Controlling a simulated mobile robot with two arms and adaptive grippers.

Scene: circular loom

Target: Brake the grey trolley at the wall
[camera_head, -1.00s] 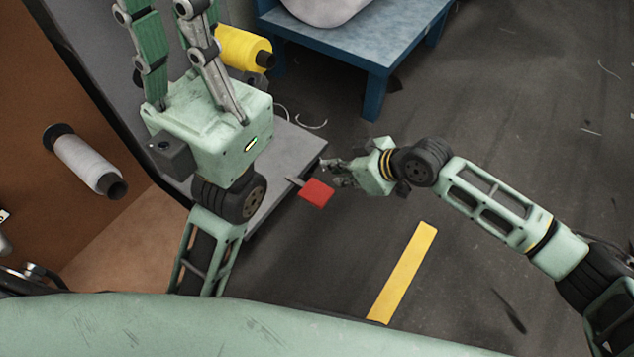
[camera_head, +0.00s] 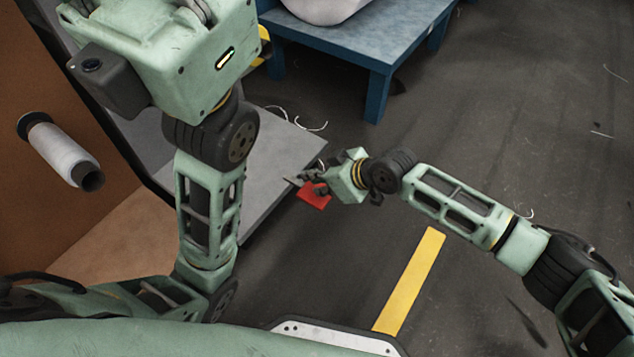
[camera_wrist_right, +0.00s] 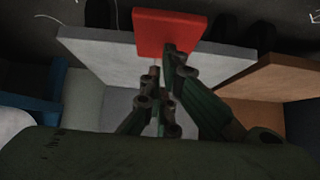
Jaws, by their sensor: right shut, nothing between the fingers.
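The grey trolley (camera_head: 275,160) shows as a flat grey deck left of centre in the head view, and its grey edge crosses the right wrist view (camera_wrist_right: 100,50). A red pedal (camera_head: 314,199) sticks out from its right edge; it is also at the top of the right wrist view (camera_wrist_right: 165,28). My right gripper (camera_head: 300,181) is shut and empty, its fingers overlapping the upper part of the pedal. I cannot tell if they touch it. My left gripper (camera_head: 165,55) is high at upper left, its fingers cut off by the frame.
A blue table (camera_head: 350,48) with a pale rounded object stands behind the trolley. A white spool (camera_head: 62,152) sits against a brown panel (camera_head: 25,195) at left. A yellow floor strip (camera_head: 410,280) lies in front on the right. The dark floor at right is open.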

